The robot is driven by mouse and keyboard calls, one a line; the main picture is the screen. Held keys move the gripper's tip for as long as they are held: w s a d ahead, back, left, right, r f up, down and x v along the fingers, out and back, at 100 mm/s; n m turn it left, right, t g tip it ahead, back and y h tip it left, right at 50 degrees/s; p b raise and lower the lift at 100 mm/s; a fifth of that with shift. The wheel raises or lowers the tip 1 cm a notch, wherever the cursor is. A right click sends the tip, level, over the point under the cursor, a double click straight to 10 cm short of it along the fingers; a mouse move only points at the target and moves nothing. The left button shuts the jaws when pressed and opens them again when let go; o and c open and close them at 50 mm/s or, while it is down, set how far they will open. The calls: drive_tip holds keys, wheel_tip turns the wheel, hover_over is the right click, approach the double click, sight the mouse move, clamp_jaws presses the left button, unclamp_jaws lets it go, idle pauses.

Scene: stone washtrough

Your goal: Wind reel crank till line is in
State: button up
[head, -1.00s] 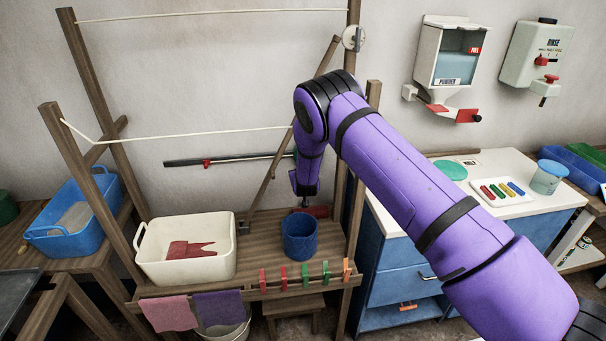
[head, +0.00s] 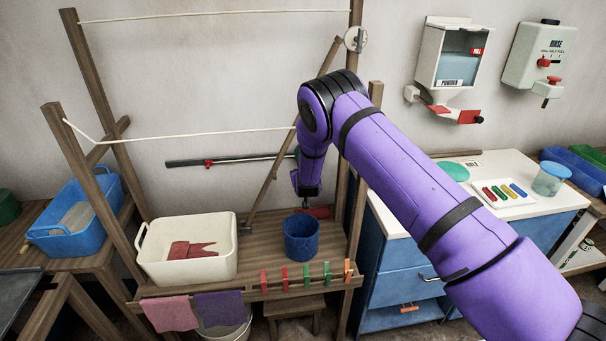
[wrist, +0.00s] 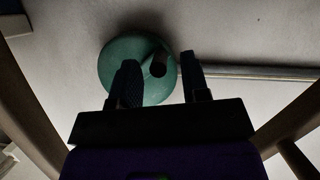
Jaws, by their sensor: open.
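A round green disc (wrist: 113,62), which looks like the reel, sits against the wall in the wrist view. A dark round knob or hole (wrist: 158,68) shows on its face, between my fingertips; I cannot tell if they touch it. My gripper (wrist: 160,74) is open, with a dark finger on each side of it. In the head view my arm hides almost all of the disc and the fingers are not clear. A cream line (head: 205,15) runs across the top between wooden posts, and a lower line (head: 190,135) runs from the front left post toward my arm.
A grey rod (head: 235,160) with a red piece runs along the wall beside the disc. A slanted wooden brace (head: 270,180) stands close to my forearm. Below are a white tub (head: 150,255) and a blue pot (head: 302,250) on the shelf. Pegs and cloths hang at its front.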

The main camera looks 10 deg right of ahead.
drive_tip(key=v, duration=1)
drive_tip(key=shift+s, duration=0.3)
drive_tip(key=shift+r, duration=0.15)
